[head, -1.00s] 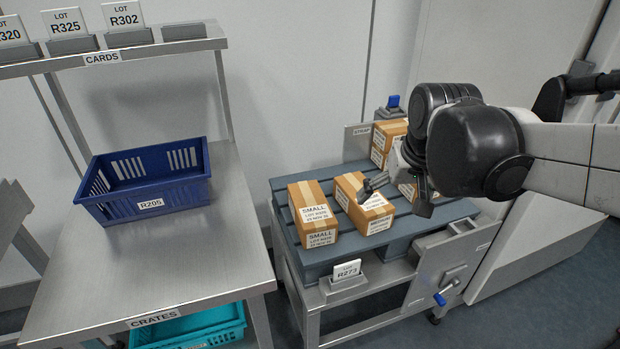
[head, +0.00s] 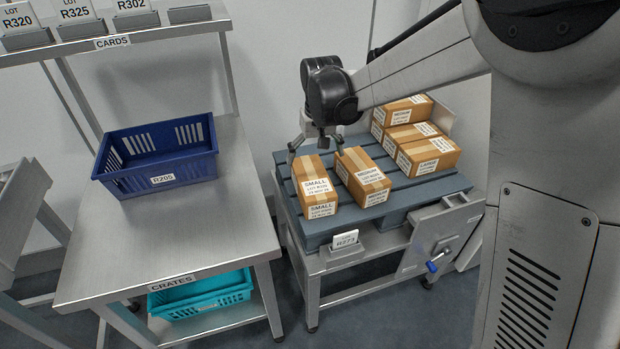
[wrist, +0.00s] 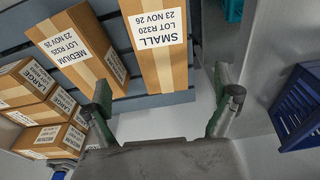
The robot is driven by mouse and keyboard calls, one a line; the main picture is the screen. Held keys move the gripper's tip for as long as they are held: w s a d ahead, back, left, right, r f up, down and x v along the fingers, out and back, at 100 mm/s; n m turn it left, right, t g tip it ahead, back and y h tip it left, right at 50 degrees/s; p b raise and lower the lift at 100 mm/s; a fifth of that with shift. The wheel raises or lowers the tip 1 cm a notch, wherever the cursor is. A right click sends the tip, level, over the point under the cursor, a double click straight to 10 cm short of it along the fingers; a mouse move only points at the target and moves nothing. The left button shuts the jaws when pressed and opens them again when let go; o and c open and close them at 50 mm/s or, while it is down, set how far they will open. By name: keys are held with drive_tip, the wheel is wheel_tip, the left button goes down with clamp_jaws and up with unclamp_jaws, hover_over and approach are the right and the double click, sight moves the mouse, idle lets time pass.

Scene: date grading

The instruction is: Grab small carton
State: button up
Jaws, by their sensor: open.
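The small carton (head: 316,187) is a brown box with white labels reading SMALL, LOT R320. It stands at the left end of the blue-grey pallet (head: 381,216). It also shows in the wrist view (wrist: 156,45), upper middle, ahead of the fingers. My gripper (head: 314,148) is above the back end of the small carton in the head view, partly hidden by the wrist. In the wrist view my gripper (wrist: 167,100) has its two fingers spread apart, with nothing between the tips. I cannot tell its exact height over the carton.
A medium carton (head: 363,177) stands close right of the small one. A blue crate (head: 160,181) sits on the steel bench at left. A lot card R273 (head: 345,239) stands at the pallet stand's front.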

sight(314, 177)
drive_tip(key=f, duration=0.2)
drive_tip(key=f+b, duration=0.1)
drive_tip(key=f, duration=0.2)
drive_tip(key=w+f+b, duration=0.1)
drive_tip(key=f, duration=0.2)
drive_tip(key=shift+w+a+f, duration=0.1)
drive_tip(key=shift+a+f, duration=0.05)
drive_tip(key=shift+f, duration=0.05)
drive_tip(key=f, duration=0.1)
drive_tip(key=f+b, duration=0.1)
drive_tip(key=f, duration=0.1)
drive_tip(key=w+f+b, duration=0.1)
drive_tip(key=f, duration=0.1)
drive_tip(key=shift+a, duration=0.25)
drive_tip(key=c, duration=1.8)
